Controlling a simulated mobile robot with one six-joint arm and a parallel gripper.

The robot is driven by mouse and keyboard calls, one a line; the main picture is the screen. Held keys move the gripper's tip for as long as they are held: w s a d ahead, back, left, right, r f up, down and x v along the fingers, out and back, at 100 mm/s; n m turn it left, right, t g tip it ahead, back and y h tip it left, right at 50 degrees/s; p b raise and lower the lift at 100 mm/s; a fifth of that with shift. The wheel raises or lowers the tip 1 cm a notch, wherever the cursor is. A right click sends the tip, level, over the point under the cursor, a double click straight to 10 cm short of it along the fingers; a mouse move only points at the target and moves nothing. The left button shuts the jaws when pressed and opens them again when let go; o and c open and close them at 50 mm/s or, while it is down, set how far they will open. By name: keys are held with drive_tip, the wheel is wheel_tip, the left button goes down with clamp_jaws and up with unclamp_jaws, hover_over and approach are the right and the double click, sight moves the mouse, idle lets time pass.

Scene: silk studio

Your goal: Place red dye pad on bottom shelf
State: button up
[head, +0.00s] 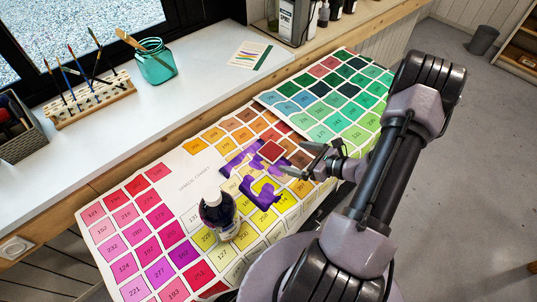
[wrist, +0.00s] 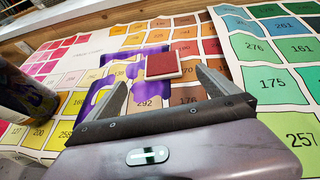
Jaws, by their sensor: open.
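The red dye pad (head: 271,151) is a small dark red square block with a pale edge. It lies on the colour chart (head: 152,173), beside a purple stain, and also shows in the wrist view (wrist: 162,65). My gripper (head: 298,160) is open, low over the chart, just right of the pad in the head view. In the wrist view the pad sits ahead of the two fingertips (wrist: 158,80), with nothing between the fingers. A wooden shelf unit (head: 521,45) stands at the top right edge of the head view, only partly in frame.
A dark bottle (head: 218,215) stands on the chart among purple spills (head: 262,188); it shows at the left in the wrist view (wrist: 22,90). A teal jar (head: 155,62), a brush rack (head: 92,98) and a basket (head: 15,125) stand on the white sill. Grey floor (head: 470,130) is clear at right.

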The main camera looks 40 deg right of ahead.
sight(272, 151)
drive_tip(key=b+x, duration=0.3)
drive_tip(key=x, duration=0.6)
drive_tip(key=shift+s+d+f, duration=0.1)
drive_tip(key=shift+d+f, duration=0.05)
drive_tip(key=shift+c, duration=0.4)
drive_tip(key=c, duration=1.5)
